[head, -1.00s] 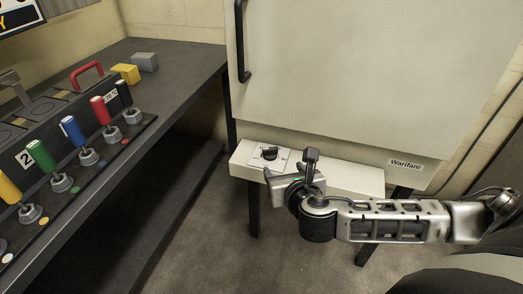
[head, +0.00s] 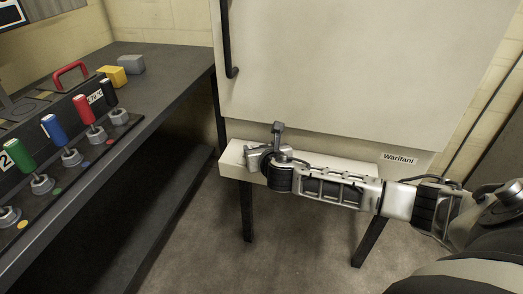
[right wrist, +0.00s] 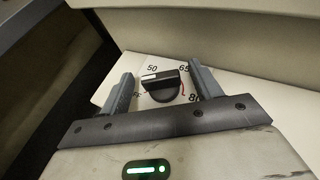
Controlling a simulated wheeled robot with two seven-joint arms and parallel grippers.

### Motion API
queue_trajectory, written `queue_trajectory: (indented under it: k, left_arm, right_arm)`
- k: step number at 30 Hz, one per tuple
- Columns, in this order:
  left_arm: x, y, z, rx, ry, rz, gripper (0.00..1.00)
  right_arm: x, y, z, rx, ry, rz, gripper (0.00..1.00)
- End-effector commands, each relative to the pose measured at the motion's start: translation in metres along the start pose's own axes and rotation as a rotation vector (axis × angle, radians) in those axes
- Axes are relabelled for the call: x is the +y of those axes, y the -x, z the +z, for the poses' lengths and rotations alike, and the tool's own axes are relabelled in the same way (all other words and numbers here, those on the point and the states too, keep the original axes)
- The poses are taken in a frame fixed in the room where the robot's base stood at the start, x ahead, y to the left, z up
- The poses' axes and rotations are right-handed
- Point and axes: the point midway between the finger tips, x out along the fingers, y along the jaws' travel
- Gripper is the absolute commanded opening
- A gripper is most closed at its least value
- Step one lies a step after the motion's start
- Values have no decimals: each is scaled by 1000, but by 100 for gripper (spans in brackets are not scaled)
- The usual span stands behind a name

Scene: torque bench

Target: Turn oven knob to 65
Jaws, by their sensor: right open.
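The oven knob (right wrist: 162,86) is black with a white mark on its left end, on a pale dial plate printed 50, 65 and 80. The white mark points left, below the 50; the 65 is at the knob's upper right. My right gripper (head: 256,156) is open, its two fingers (right wrist: 160,74) on either side of the knob, with a gap visible on both sides. In the head view the gripper hides the knob on the oven's white front ledge (head: 335,172). My left gripper is not in view.
The white oven door (head: 350,70) with a black handle (head: 228,40) rises behind my right arm. A dark bench (head: 170,75) at left carries coloured levers, a red handle (head: 70,72), and yellow and grey blocks. The floor below the ledge is clear.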

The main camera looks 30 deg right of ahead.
Motion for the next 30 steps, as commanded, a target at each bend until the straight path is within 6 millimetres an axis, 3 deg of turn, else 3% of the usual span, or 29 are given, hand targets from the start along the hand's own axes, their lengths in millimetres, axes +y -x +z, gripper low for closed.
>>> queue_trajectory:
  k: [7, 8, 12, 23, 30]
  left_arm:
    - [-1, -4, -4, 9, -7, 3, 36]
    - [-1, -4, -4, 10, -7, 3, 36]
    - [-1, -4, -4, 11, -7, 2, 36]
    - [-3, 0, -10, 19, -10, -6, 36]
    - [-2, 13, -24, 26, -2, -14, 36]
  right_arm:
    - [0, -1, 0, 0, 0, 0, 64]
    - [0, -1, 0, 0, 0, 0, 58]
    - [0, 0, 0, 0, 0, 0, 19]
    - [1, 0, 2, 0, -14, -33, 19]
    - [4, 1, 3, 2, -67, -157, 19]
